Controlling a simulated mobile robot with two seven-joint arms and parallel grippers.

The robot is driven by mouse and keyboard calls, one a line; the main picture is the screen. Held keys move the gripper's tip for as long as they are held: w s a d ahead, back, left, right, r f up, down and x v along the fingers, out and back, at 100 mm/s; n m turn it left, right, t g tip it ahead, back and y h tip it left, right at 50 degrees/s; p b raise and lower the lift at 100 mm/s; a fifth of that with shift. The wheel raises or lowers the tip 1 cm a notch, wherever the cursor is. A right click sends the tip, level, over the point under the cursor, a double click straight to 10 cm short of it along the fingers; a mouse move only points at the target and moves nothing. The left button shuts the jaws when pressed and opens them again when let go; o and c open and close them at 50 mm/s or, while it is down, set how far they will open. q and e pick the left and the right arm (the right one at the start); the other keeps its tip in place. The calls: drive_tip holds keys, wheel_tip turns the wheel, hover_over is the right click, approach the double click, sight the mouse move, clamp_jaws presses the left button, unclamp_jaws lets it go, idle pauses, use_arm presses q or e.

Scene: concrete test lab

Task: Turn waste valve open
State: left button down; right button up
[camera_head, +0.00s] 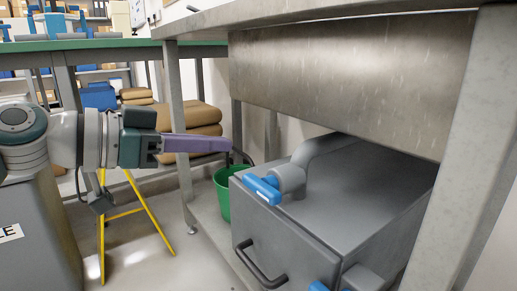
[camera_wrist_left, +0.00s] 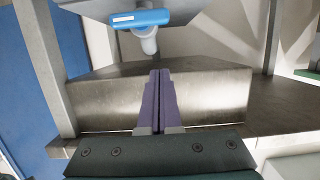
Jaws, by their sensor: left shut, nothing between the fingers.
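The valve with a blue handle (camera_head: 262,189) sits on a grey pipe (camera_head: 322,152) at the top front left of a grey metal box under the bench. The blue handle (camera_wrist_left: 140,19) also shows at the top of the left wrist view, lying nearly crosswise, with a white label on it. My left gripper (camera_head: 229,146) has purple fingers and is shut and empty. It is up and to the left of the handle, apart from it. In the left wrist view the closed fingers (camera_wrist_left: 159,75) point toward the handle, with a gap between. My right gripper is not in view.
The grey box (camera_head: 285,237) has a dark door handle (camera_head: 260,265) and another blue handle (camera_head: 319,287) low at its right. A metal bench (camera_head: 350,75) overhangs it. A green bucket (camera_head: 222,200), bench leg (camera_head: 180,130), brown sacks (camera_head: 200,115) and yellow stand (camera_head: 150,215) are nearby.

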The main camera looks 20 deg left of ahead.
sight(264, 187)
use_arm(q)
drive_tip(key=w+d+f+b, duration=0.3)
drive_tip(key=w+f, duration=0.1)
drive_tip(key=f, duration=0.1)
drive_tip(key=shift+f+b, duration=0.15)
drive_tip(key=shift+b, duration=0.15)
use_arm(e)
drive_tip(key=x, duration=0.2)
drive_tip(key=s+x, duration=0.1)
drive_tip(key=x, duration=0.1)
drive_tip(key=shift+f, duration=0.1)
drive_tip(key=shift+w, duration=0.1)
use_arm(q)
drive_tip(key=shift+d, duration=0.15)
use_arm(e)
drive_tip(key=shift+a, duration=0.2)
